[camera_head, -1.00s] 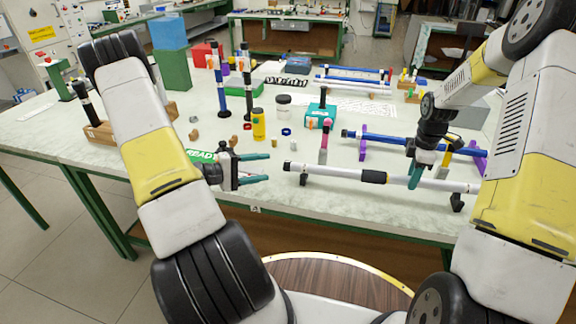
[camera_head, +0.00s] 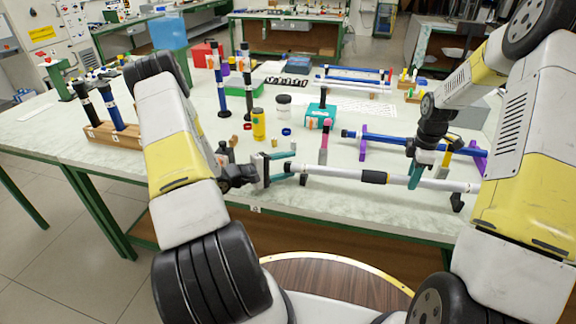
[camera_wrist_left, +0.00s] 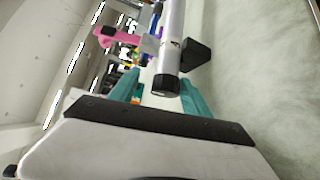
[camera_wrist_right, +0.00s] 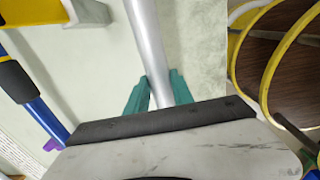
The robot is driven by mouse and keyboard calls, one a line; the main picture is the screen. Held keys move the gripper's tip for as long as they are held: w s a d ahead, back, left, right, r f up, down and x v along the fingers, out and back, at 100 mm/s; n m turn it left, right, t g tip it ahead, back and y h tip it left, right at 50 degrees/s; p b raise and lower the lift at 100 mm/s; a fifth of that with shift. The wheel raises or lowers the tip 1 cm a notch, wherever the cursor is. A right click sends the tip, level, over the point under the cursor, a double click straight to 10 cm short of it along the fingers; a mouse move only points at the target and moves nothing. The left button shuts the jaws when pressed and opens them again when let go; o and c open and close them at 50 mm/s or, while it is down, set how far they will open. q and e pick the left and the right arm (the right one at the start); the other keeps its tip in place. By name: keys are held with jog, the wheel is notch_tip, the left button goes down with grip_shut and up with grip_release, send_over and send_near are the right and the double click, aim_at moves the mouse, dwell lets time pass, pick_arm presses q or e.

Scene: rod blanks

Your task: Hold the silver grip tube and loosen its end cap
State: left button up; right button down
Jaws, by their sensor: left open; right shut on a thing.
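The silver grip tube (camera_head: 420,182) lies level on low black supports near the table's front edge, with a black band around its middle. It also shows in the left wrist view (camera_wrist_left: 171,45) and the right wrist view (camera_wrist_right: 149,45). Its black end cap (camera_wrist_left: 165,84) is at the tube's left end. My left gripper (camera_head: 292,159) is open, its teal fingers on either side of the cap end, without visible contact. In the left wrist view the cap sits between the fingertips. My right gripper (camera_head: 416,172) is shut on the tube, right of the black band.
A blue tube (camera_head: 400,141) lies on purple stands behind the silver tube. A pink-topped tool (camera_head: 325,140) stands close behind the cap end. A yellow bottle (camera_head: 258,124), a teal box (camera_head: 320,116) and upright rods in a wooden block (camera_head: 120,134) stand further left and back.

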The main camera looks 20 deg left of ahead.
pick_arm(q)
jog(key=shift+w+d, duration=0.15)
jog(key=shift+c, duration=0.3)
grip_shut()
